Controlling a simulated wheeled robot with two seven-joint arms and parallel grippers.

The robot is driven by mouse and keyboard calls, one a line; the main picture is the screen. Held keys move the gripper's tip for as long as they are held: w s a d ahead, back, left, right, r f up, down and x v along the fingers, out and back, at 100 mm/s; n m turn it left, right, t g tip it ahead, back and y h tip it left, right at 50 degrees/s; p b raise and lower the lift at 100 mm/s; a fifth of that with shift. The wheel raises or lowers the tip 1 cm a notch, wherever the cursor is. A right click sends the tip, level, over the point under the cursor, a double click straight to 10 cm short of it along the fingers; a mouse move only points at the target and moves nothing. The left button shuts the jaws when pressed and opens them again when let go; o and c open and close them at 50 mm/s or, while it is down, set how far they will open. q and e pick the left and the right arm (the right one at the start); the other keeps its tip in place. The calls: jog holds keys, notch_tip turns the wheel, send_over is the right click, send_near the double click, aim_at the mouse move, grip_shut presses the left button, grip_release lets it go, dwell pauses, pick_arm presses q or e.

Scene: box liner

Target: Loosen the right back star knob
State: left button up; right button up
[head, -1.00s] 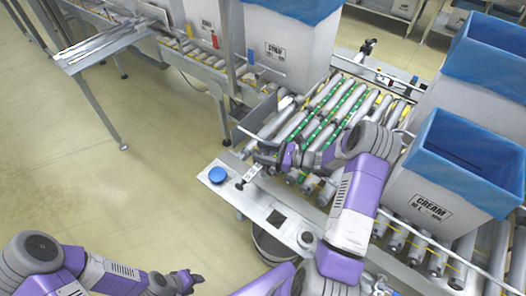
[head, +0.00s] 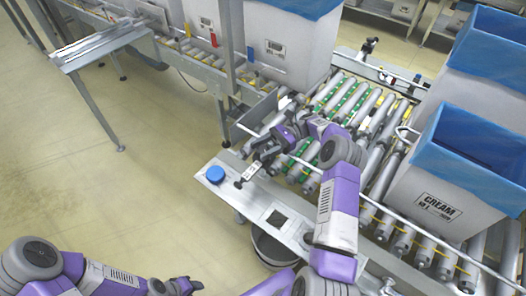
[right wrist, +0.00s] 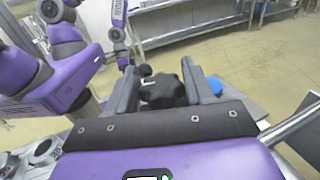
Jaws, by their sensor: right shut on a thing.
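A black star knob (right wrist: 162,90) shows in the right wrist view, between the two fingers of my right gripper (right wrist: 158,82). The gripper is shut on it. In the head view my right gripper (head: 264,147) is at the near left corner of the roller conveyor, by the guide rail, and hides most of the knob. My left gripper (head: 187,284) is low in the head view, away from the conveyor. It is small there, and its jaws cannot be made out.
A blue round button (head: 215,174) sits on the grey end plate (head: 262,205) near my right gripper. The roller conveyor (head: 362,100) lies beyond it. A blue-lined CREAM box (head: 440,205) stands to the right.

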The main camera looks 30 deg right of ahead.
aim_at(263, 148)
jog(key=shift+n+g+b, duration=0.3)
jog(key=shift+n+g, duration=0.4)
jog(key=shift+g, duration=0.4)
jog(key=o, duration=1)
jog(key=shift+c, duration=0.2)
jog(key=shift+r, duration=0.15)
notch_tip(263, 148, up, 10)
jog(key=p, duration=0.4)
